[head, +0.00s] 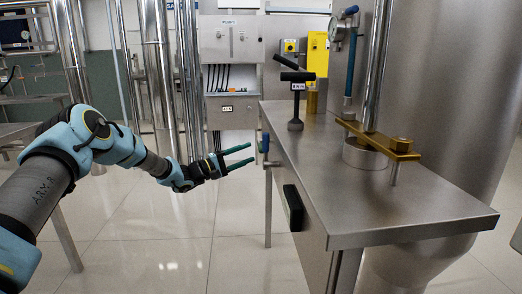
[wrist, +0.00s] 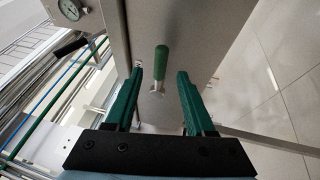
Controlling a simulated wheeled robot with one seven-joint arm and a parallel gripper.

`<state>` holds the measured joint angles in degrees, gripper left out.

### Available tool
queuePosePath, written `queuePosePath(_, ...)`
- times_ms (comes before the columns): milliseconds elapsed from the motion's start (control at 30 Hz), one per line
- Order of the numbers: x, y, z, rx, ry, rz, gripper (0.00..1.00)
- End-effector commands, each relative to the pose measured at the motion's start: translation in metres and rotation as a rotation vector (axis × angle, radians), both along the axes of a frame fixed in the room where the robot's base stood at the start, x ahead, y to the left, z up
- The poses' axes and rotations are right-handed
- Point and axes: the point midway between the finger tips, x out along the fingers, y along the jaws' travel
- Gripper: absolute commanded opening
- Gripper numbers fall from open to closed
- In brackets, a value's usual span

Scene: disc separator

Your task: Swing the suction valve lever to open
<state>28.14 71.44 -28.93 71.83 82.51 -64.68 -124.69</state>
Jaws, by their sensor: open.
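A short lever with a green grip (wrist: 161,60) and a metal foot sits on the flat grey side of the steel cabinet in the wrist view. In the head view a small blue-green handle (head: 265,143) at the cabinet's left edge appears to be this lever. My gripper (head: 252,154) is open, its green fingers pointing right at that handle, with a small gap left. In the wrist view the lever shows between the fingertips of my gripper (wrist: 160,72), beyond them; neither finger visibly touches it. No label on the lever is readable.
The steel cabinet top (head: 365,200) carries a black T-shaped handle (head: 296,100) and a brass clamp (head: 375,138). A black pull (head: 293,207) is on its side. A large steel vessel (head: 445,80) stands behind. Pipes (head: 157,70) rise left; the floor around my gripper is clear.

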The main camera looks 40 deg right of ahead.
Motion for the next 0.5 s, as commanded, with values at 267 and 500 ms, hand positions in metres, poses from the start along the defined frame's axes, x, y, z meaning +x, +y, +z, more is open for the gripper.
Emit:
queuePosePath(267,-0.013,-0.045,0.008,0.001,-0.001,0.002,0.55)
queuePosePath(500,-0.017,-0.061,0.011,0.002,-0.001,0.003,0.55)
